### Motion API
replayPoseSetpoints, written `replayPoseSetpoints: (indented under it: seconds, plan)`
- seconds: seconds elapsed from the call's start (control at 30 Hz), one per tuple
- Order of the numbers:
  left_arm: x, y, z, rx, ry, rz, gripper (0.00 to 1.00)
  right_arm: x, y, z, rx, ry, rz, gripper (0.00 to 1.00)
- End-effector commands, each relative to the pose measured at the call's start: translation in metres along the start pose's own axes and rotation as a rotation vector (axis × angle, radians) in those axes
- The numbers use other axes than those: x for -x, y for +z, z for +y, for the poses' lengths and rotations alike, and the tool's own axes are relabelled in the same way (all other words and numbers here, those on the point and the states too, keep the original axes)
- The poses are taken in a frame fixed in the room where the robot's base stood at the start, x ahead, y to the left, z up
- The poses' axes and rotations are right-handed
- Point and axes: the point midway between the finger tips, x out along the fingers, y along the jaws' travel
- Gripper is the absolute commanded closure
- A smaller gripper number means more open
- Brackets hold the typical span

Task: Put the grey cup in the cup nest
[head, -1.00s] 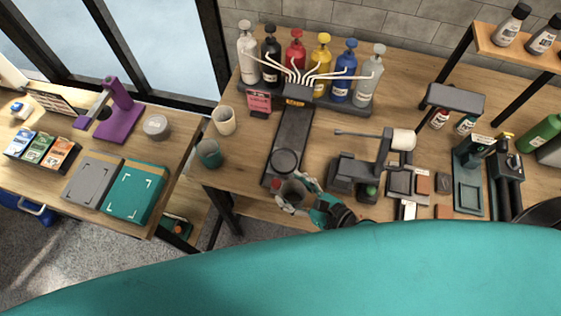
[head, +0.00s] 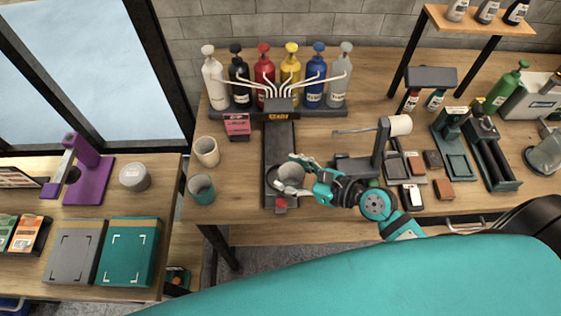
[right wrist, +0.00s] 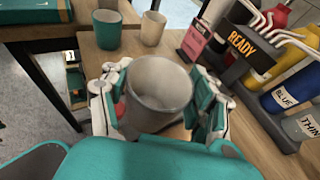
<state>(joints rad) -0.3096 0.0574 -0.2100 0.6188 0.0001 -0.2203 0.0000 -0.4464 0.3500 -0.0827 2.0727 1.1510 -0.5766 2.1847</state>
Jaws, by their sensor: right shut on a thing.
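The grey cup (head: 291,174) is upright between the fingers of my right gripper (head: 294,178), which is shut on it. In the right wrist view the grey cup (right wrist: 158,92) shows its open, empty mouth, with a finger on either side. In the head view the cup is over the front part of the dark dispenser base (head: 280,140), where the round cup nest is. The cup and fingers hide the nest, so I cannot tell whether the cup touches it. My left gripper is not in view.
A cream cup (head: 206,152) and a teal cup (head: 202,190) stand left of the base. Several pump bottles stand behind it, with a READY display (right wrist: 243,40). A red button (head: 281,203) is at the base's front. A dark stand (head: 358,168) is to the right.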

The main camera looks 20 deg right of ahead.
Motion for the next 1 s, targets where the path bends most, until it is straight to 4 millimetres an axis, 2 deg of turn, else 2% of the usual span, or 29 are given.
replayPoseSetpoints:
  seconds: [0.03, 0.13, 0.33, 0.6, 0.8, 1.0]
  plan:
    - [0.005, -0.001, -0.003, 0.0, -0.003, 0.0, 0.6, -0.011, 0.006, -0.007, 0.001, -0.001, -0.004, 0.62]
    - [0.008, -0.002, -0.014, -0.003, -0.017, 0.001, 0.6, -0.029, 0.01, -0.018, 0.001, -0.001, -0.003, 0.62]
    - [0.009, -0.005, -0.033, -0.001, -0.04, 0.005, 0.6, -0.046, 0.01, -0.026, -0.001, 0.0, 0.001, 0.62]
    - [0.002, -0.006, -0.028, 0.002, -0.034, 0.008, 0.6, -0.057, -0.022, -0.027, 0.0, 0.0, 0.002, 0.62]
    - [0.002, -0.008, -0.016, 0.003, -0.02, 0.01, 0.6, -0.057, -0.023, -0.026, 0.0, -0.001, 0.001, 0.62]
    - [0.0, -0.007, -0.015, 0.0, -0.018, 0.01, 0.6, -0.059, -0.026, -0.026, -0.001, -0.001, 0.001, 0.62]
